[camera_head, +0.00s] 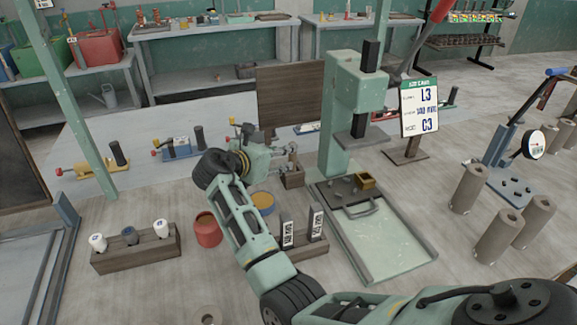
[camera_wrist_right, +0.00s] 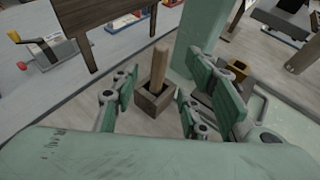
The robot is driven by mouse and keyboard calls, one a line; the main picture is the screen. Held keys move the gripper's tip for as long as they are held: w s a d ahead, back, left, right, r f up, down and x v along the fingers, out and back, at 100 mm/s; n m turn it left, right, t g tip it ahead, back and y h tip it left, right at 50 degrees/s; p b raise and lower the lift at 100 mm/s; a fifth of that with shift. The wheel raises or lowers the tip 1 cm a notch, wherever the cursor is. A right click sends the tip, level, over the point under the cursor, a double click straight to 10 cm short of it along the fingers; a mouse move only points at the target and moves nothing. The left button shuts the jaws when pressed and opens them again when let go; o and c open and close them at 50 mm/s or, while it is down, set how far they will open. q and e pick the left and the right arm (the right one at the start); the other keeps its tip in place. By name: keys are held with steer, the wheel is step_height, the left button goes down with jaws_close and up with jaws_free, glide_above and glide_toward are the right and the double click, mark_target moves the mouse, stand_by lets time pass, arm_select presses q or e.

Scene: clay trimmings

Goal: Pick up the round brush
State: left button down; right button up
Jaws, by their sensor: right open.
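A light wooden handle (camera_wrist_right: 160,66), which looks like that of the round brush, stands upright in a small dark wooden box (camera_wrist_right: 149,101). Its lower end is hidden inside the box, so I cannot see any bristles. In the head view the box (camera_head: 293,179) sits on the table just beyond my right gripper (camera_head: 286,157). In the right wrist view my right gripper (camera_wrist_right: 165,98) is open, its green fingers on either side of the box and handle, holding nothing. My left gripper is not in view.
A green press stand (camera_head: 333,130) rises right of the box, its tray (camera_head: 398,253) in front. A brown board (camera_head: 290,97) stands behind. Nearer are a red pot (camera_head: 207,231), a yellow-topped bowl (camera_head: 262,201) and two labelled upright blocks (camera_head: 316,222). Clay cylinders (camera_head: 468,190) stand at right.

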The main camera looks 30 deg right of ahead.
steer(key=x, duration=0.5)
steer(key=p+x, duration=0.1)
steer(key=x, duration=0.1)
steer(key=shift+w+d+r, duration=0.2)
steer(key=shift+w+d, duration=0.05)
steer(key=shift+d, duration=0.1)
steer(key=shift+c, duration=0.3)
jaws_close()
